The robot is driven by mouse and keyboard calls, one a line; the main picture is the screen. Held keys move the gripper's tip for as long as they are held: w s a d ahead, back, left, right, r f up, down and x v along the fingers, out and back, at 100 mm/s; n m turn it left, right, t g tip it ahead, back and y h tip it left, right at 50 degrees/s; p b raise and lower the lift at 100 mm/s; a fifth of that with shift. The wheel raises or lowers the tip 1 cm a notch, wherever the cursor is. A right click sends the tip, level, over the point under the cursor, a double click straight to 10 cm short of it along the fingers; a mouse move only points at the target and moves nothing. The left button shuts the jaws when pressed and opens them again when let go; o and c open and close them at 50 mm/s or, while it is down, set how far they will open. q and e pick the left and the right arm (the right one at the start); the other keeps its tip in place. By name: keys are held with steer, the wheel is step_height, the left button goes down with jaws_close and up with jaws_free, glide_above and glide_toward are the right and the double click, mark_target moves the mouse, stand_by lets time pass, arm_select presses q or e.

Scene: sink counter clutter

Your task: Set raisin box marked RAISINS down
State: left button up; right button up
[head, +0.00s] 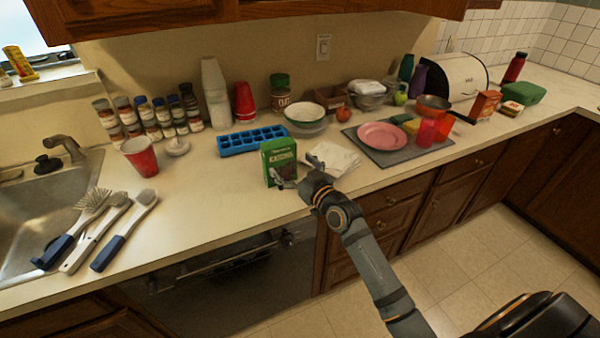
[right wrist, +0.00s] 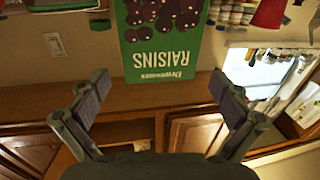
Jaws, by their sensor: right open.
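The green raisin box marked RAISINS (head: 279,160) stands upright on the counter, in front of the blue ice tray. In the right wrist view, the box (right wrist: 160,35) appears upside down at the top, with its lettering and dark raisin pictures facing me. My right gripper (head: 298,173) is at the counter's front, just to the right of the box. Its two fingers (right wrist: 158,88) are spread wide, with nothing held between them. The box lies beyond the fingertips, apart from them. My left gripper is not in view.
A blue ice tray (head: 251,140) is behind the box, and white napkins (head: 335,157) lie to its right. A grey mat (head: 385,156) bears a pink plate (head: 382,136). A red cup (head: 140,157) and several brushes are on the left. Counter between brushes and box is clear.

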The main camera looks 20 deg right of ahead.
steer(key=p+v, duration=0.1)
steer(key=v, duration=0.5)
steer(key=shift+s, duration=0.3)
